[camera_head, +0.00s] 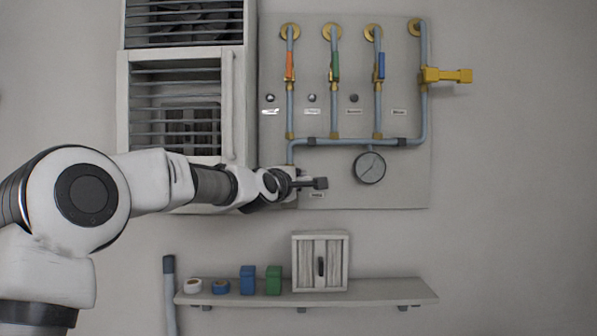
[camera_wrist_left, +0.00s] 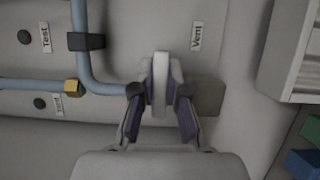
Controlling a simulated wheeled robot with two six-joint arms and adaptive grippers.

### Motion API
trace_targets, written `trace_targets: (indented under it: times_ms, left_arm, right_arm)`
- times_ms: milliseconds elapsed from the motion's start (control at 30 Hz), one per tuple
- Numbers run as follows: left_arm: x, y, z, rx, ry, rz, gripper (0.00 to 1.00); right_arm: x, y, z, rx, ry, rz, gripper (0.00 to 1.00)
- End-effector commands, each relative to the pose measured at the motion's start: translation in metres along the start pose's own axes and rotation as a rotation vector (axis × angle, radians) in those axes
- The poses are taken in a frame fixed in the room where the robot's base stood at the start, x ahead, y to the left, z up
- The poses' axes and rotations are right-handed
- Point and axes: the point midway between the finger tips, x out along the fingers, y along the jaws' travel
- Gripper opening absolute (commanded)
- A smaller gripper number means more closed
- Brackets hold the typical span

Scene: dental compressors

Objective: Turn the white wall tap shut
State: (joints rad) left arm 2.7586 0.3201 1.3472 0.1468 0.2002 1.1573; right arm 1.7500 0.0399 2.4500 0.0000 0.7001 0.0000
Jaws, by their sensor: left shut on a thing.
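The white wall tap (camera_wrist_left: 161,70) shows in the left wrist view as a pale upright lever near the "Vent" label (camera_wrist_left: 196,36). My left gripper (camera_wrist_left: 160,92) has one finger on each side of this lever and is shut on it. In the head view my left gripper (camera_head: 303,184) is at the lower left of the pipe panel, below the blue-grey pipe's lower bend. There the gripper and wrist hide most of the tap. My right gripper is in neither view.
The wall panel (camera_head: 410,180) carries pipes, a round gauge (camera_head: 369,167), orange, green and blue levers, and a yellow fitting (camera_head: 446,75) at right. A louvred cabinet (camera_head: 238,110) stands left of it. A shelf (camera_head: 395,291) below holds a small cabinet (camera_head: 320,240) and several small items.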

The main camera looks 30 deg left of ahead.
Motion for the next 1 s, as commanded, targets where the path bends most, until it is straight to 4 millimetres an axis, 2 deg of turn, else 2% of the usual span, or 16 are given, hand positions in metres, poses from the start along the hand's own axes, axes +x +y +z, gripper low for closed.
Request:
trace_targets:
  times_ms: [133, 567, 600, 667, 1000]
  left_arm:
    - [0.0001, 0.0002, 0.0001, 0.030, 0.000, -0.013, 0.00]
    - [0.0001, -0.0021, 0.0001, 0.043, 0.000, -0.019, 0.00]
    - [0.0001, -0.0022, 0.0002, 0.042, 0.000, -0.019, 0.17]
    - [0.0001, -0.0022, 0.0002, 0.042, 0.000, -0.019, 0.38]
    - [0.0001, -0.0014, 0.0000, 0.041, 0.000, -0.017, 0.40]
  right_arm:
    - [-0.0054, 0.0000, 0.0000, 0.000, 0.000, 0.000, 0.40]
    - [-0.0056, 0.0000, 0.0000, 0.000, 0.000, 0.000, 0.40]
    - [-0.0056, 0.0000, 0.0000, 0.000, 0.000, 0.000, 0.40]
    - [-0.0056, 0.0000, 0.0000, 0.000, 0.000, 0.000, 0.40]
    - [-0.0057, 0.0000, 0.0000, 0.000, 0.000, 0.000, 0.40]
